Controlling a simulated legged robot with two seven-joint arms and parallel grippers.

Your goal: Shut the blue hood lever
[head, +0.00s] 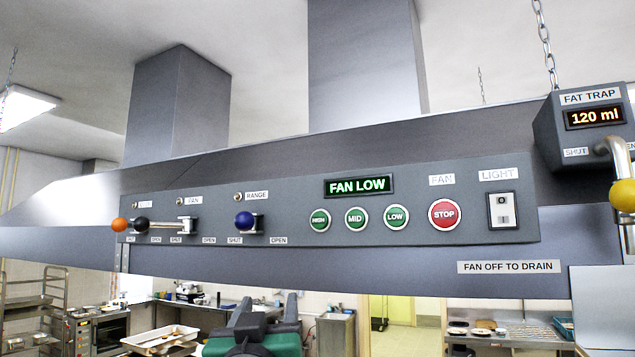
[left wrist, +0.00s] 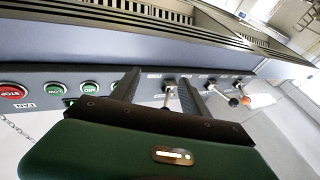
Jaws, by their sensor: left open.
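The blue hood lever (head: 244,220) is on the hood's front panel below the RANGE label, between a SHUT label on its left and an OPEN label on its right. Its ball points toward the camera and sits nearer SHUT; its exact setting is unclear. My left gripper (head: 267,306) is open and empty, below the panel and slightly right of the lever. In the left wrist view, the open fingers of my left gripper (left wrist: 158,78) have a lever stem (left wrist: 168,97) showing in the gap beyond them; its ball is not clear. My right gripper is not in view.
A black-ball lever (head: 141,224) and an orange-ball lever (head: 118,224) are left of the blue one. Green buttons (head: 357,218) and a red STOP button (head: 445,214) are right, under a FAN LOW display (head: 358,186). A fat trap box (head: 550,135) hangs far right.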

